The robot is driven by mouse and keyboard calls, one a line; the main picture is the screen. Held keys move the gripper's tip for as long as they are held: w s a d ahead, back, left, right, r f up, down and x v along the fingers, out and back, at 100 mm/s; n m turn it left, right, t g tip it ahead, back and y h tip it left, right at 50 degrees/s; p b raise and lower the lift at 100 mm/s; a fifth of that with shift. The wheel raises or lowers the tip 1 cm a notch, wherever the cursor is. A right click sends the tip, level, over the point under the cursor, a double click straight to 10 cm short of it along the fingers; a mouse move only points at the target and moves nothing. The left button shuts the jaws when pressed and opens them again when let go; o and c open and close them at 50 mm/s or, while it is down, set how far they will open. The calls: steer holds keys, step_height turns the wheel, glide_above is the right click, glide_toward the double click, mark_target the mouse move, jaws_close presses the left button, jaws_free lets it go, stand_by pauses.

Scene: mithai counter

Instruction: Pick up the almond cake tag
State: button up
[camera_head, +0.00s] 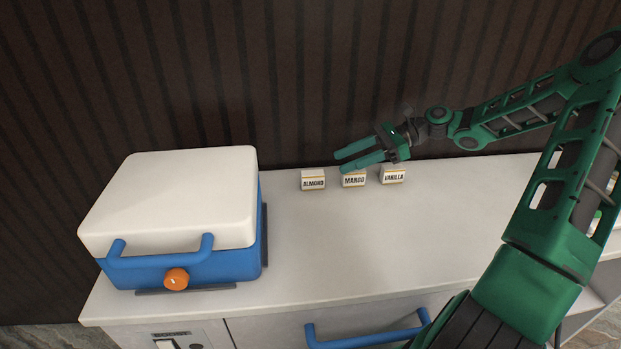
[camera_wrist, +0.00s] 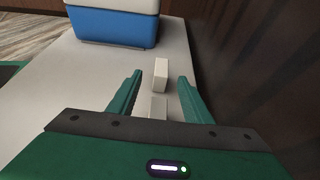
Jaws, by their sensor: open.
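The almond tag (camera_head: 313,180) is a small white block with dark lettering. It stands on the white counter, the leftmost of three tags in the head view. In the wrist view a pale block (camera_wrist: 161,75) lies beyond my fingertips, between their lines, and appears to be this tag. My green gripper (camera_head: 342,161) is open and empty in the head view, its fingers pointing left, above and behind the mango tag and short of the almond tag. In the wrist view my gripper (camera_wrist: 160,77) shows both fingers spread, with nothing held.
The mango tag (camera_head: 354,180) and vanilla tag (camera_head: 393,175) stand right of the almond tag. Another pale block (camera_wrist: 158,106) sits between my fingers. A blue and white box (camera_head: 180,205) occupies the counter's left. A dark ribbed wall (camera_head: 290,80) rises behind. The counter front (camera_head: 340,245) is clear.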

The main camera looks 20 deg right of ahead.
mark_target(317, 172)
steer(key=shift+w+f+x, duration=0.1)
steer(key=shift+f+x, duration=0.05)
steer(key=shift+x, duration=1.8)
steer(key=shift+w+f+x, duration=0.1)
steer(key=shift+x, duration=1.85)
steer(key=shift+d, duration=0.15)
steer(key=c, duration=1.1)
